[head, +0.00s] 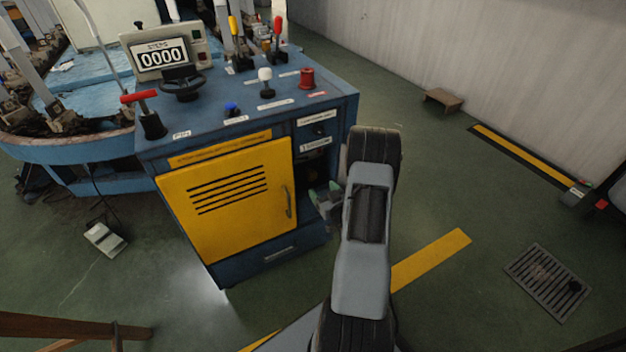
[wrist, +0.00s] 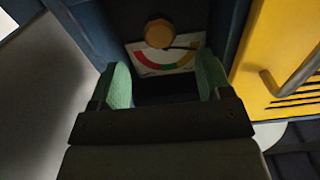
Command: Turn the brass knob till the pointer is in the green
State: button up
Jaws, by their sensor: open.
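The brass knob (wrist: 158,33) shows in the wrist view at the top middle, in a dark recess of the blue cabinet. A pale gauge plate (wrist: 146,58) with a coloured arc sits just below it. Red shows on the arc's lower left; green shows at its sides. A dark pointer (wrist: 182,47) runs to the right from near the knob; which colour it meets is hard to tell. My gripper (wrist: 164,82) is open and empty, its green fingers apart, short of the knob. In the head view my gripper (head: 326,194) is partly hidden by my arm at the cabinet's right side; the knob is not discernible.
The blue cabinet (head: 225,110) carries several levers and buttons on top. Its yellow door (head: 235,225) is closed; the door handle (wrist: 292,75) stands close right of my gripper. A blue wall bounds the recess's left. The floor (head: 440,190) to the right is mostly clear.

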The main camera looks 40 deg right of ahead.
aim_at(314, 178)
jog(key=w, duration=0.2)
jog(key=w+b, duration=0.1)
jog(key=w, duration=0.2)
jog(key=w+d, duration=0.1)
jog(key=w, duration=0.1)
jog(key=shift+w+b, duration=0.3)
jog(key=shift+w, duration=0.1)
jog(key=c, duration=0.9)
jog(key=shift+m, duration=0.3)
